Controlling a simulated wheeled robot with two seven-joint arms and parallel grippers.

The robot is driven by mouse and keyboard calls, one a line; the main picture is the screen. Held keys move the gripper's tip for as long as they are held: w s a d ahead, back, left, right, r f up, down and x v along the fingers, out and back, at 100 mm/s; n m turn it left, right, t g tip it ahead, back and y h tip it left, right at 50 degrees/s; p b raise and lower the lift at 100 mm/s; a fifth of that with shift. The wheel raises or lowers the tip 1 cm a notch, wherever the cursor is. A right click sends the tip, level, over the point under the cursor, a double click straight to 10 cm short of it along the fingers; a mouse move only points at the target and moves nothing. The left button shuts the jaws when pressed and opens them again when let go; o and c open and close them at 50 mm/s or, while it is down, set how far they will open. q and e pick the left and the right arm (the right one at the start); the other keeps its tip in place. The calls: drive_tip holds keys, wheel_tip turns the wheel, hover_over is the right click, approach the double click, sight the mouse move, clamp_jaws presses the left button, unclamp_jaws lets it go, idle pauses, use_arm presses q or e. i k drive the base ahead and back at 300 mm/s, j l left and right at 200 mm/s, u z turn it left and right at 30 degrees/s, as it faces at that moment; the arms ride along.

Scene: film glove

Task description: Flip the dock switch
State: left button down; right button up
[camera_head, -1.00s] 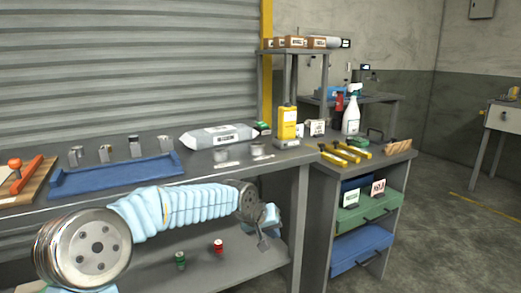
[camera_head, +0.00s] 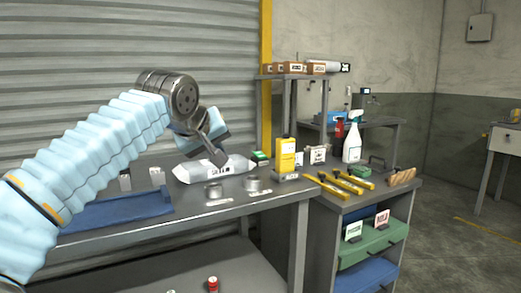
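No part in view is clearly marked as the dock switch. A small grey box (camera_head: 480,27) with a thin pipe above it is fixed to the wall at the upper right; I cannot tell whether it is the switch. My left arm, in a light blue sleeve, reaches up from the left in front of the shutter. My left gripper (camera_head: 219,158) points down and right and overlaps the white bag on the bench in the picture. Its finger gap is not clear. The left gripper is far from the wall box. My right gripper is not in view.
A grey bench holds a blue tray (camera_head: 120,212), a white bag (camera_head: 238,169), metal rings and a yellow container (camera_head: 285,155). A cart (camera_head: 352,203) with yellow-handled tools stands to its right. A grey ribbed shutter (camera_head: 60,80) stands behind.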

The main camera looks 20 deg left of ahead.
sight(259, 155)
drive_tip(key=i+j, duration=0.1)
drive_tip(key=i, duration=0.55)
drive_tip(key=i+j, duration=0.15)
drive_tip(key=i, duration=0.5)
